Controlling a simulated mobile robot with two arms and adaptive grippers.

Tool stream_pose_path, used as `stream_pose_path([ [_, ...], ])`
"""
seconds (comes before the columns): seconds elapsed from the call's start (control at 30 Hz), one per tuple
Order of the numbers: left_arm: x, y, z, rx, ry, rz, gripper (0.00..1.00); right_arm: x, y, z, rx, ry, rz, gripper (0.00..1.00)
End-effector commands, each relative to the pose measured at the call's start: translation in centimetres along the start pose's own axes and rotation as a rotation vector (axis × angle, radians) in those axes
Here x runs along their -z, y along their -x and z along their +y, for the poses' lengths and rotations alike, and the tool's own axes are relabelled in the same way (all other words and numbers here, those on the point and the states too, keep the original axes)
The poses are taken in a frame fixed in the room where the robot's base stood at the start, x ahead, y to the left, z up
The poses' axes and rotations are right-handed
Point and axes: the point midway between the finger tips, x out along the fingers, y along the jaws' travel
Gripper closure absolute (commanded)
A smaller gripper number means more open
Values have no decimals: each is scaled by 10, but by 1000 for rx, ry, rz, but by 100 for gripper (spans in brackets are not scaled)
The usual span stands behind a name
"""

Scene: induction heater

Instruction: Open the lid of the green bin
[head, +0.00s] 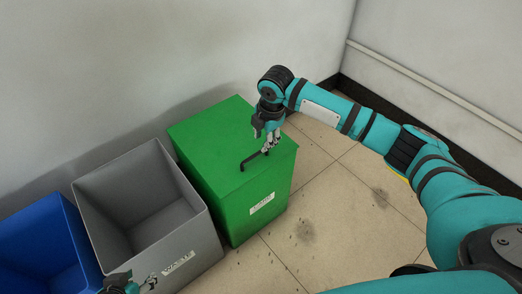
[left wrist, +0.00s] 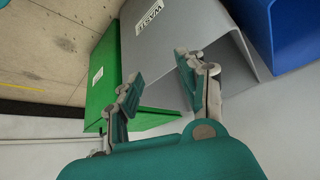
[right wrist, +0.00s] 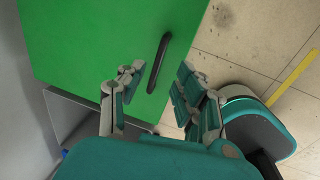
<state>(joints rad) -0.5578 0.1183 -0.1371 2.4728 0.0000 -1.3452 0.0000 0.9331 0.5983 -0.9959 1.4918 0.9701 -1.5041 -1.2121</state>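The green bin (head: 255,210) stands at the right end of a row of bins. Its flat green lid (head: 215,128) lies shut on top, with a black bar handle (head: 249,161) near the front edge. My right gripper (head: 268,146) points down over the lid at the handle. In the right wrist view its fingers (right wrist: 157,82) are apart, with the handle (right wrist: 160,62) showing between them; a gap shows on both sides and I cannot tell any contact. My left gripper (left wrist: 157,82) is open and empty, low in front of the grey bin in the head view (head: 142,286).
An open grey bin (head: 180,272) labelled waste stands left of the green bin. An open blue bin (head: 72,262) is further left. A wall (head: 120,60) runs behind the bins. The tiled floor (head: 330,215) right of the green bin is clear.

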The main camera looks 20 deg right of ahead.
Motion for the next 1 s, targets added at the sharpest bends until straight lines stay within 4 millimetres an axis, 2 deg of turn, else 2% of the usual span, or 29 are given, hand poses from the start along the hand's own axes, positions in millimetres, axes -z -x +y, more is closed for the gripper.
stream_pose_path([
  [0.03, 10, -4, 2, -3, -1, 51, 60, 0, -10, -1, 2, -1, 1, 66],
  [0.2, 46, -7, 6, -13, -5, 226, 60, 1, -32, 0, 1, 0, 2, 66],
  [0.4, 78, -2, 10, -22, -8, 388, 60, 0, -51, 0, 0, 0, 0, 66],
  [0.6, 93, 2, 12, -26, -9, 461, 60, 0, -58, 0, 0, 0, 0, 66],
  [0.87, 95, 3, 13, -27, -9, 471, 60, 0, -59, 0, -1, 0, 1, 66],
  [0.9, 95, 3, 13, -27, -9, 471, 60, 0, -59, 0, -1, 0, 1, 67],
  [1.0, 95, 3, 13, -27, -9, 470, 60, 0, -59, 0, -1, 0, 1, 80],
])
